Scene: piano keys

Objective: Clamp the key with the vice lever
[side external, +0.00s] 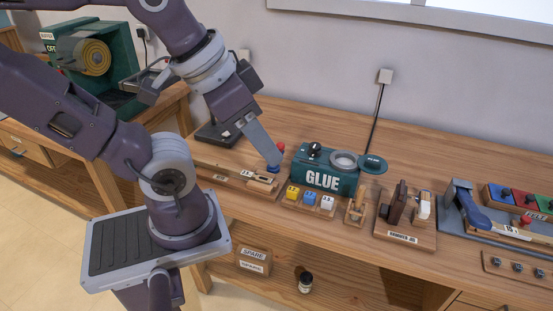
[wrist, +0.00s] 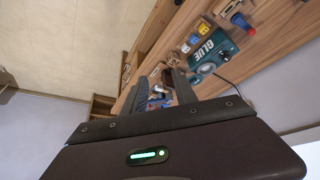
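At the left of the bench in the side external view, a small wooden fixture carries a key (side external: 264,179) with a pale top and a dark patch. Beside it is a small blue part (side external: 273,168), with a red knob (side external: 281,147) just behind; these look like the vice and its lever. My gripper (side external: 272,163) points down at this spot, and its finger hides part of the vice. In the wrist view my gripper (wrist: 160,92) has its fingers apart, with small blue and red parts showing between them.
A green glue box (side external: 322,180) stands just right of my gripper, with yellow, blue and white blocks (side external: 311,199) before it. Further right are a sanding stand (side external: 398,215) and a blue-handled tool (side external: 470,212). A dark flat device (side external: 218,134) lies behind left.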

